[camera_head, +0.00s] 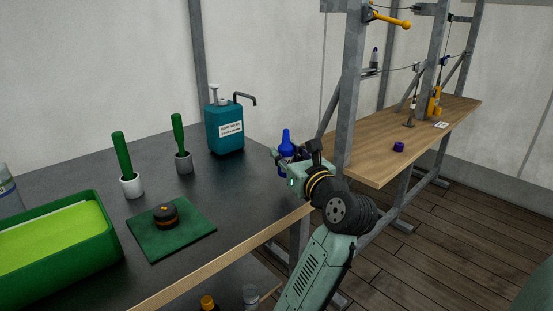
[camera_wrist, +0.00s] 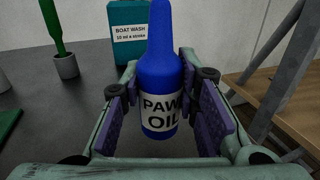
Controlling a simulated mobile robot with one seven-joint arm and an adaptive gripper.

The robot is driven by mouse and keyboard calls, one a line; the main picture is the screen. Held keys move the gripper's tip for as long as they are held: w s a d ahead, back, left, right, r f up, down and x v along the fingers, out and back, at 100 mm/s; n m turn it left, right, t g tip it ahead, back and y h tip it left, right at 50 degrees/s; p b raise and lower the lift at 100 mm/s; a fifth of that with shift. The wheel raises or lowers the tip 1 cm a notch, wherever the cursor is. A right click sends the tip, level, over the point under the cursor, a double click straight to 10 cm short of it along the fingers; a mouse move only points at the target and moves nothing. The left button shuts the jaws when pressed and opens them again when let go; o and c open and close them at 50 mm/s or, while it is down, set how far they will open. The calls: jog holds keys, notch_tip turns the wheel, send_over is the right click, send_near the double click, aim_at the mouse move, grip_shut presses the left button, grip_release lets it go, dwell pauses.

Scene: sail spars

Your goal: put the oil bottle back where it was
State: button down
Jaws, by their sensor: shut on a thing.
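The oil bottle (camera_wrist: 163,75) is blue with a white label reading "PAWL OIL" in part. It stands upright between my gripper's (camera_wrist: 167,112) two purple-padded fingers in the wrist view. In the head view the blue bottle (camera_head: 286,143) shows at the right end of the dark table, partly hidden by my gripper (camera_head: 291,165). My gripper is shut on the bottle. I cannot tell whether its base touches the table top.
The dark table (camera_head: 255,200) also bears a teal boat wash jug (camera_head: 226,129), two green-handled tools in cups, a green mat (camera_head: 147,238) with a dark round object, and a green tray (camera_head: 110,228). A wooden bench (camera_head: 365,165) with metal posts stands right.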

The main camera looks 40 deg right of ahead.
jog(key=x, duration=0.4)
jog(key=shift+w+a+f, duration=0.15)
jog(key=shift+a, duration=0.05)
jog(key=shift+w+f, duration=0.1)
jog(key=shift+f, duration=0.1)
jog(key=shift+f+p, duration=0.45)
jog(key=shift+f, duration=1.15)
jog(key=c, duration=1.2)
grip_release()
jog(key=shift+f, duration=0.15)
jog(key=shift+c, duration=0.2)
jog(key=shift+r, duration=0.2)
jog(key=b+v, duration=0.1)
jog(key=v, duration=1.1)
jog(key=shift+d+b, duration=0.1)
jog(key=shift+b, duration=0.3)
